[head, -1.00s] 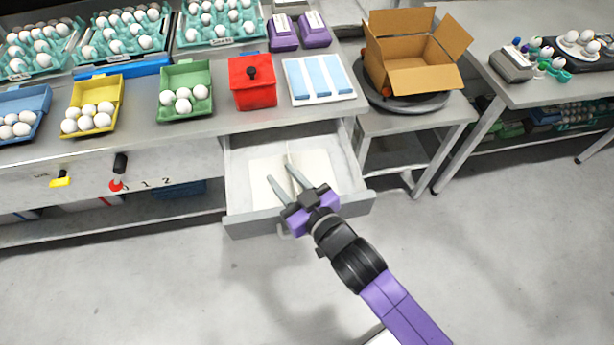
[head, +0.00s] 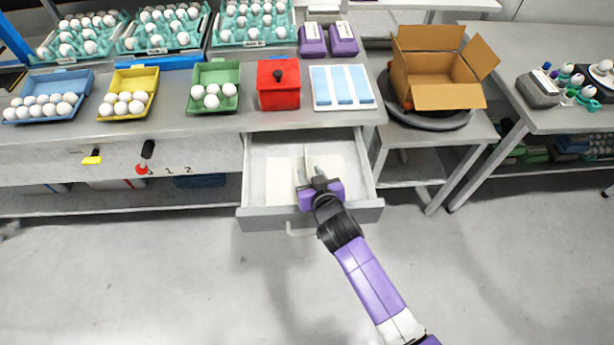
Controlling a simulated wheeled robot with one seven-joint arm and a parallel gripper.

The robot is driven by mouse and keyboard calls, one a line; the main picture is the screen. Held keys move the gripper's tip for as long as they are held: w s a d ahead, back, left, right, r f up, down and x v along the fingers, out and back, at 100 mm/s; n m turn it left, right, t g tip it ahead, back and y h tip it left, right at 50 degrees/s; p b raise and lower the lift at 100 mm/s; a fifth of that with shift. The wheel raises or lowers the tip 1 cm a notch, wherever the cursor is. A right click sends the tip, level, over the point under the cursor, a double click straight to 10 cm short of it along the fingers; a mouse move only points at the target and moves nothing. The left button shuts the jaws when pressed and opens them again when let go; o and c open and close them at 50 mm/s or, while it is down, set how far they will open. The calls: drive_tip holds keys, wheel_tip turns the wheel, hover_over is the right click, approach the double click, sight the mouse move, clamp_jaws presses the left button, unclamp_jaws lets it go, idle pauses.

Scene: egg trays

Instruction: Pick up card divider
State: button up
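The open drawer (head: 254,212) under the counter holds pale cream card (head: 281,182), seen as flat panels left and right of a narrow line or fold. I take this card to be the divider; whether it is one piece or several, I cannot tell. My gripper (head: 310,178) is over the drawer, pointing down into it near the middle of the card. Its two grey fingers look apart, with no card clearly between them. The gripper's purple body hides part of the card and drawer front, and contact is unclear.
On the counter stand blue (head: 88,82), yellow (head: 150,82) and green (head: 232,76) egg trays, a red box (head: 278,98) and a white tray with blue strips (head: 318,103). An open cardboard box (head: 440,96) is right. The drawer walls surround my gripper.

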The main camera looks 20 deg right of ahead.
drive_tip(key=shift+x, duration=1.3)
clamp_jaws()
idle(0.5)
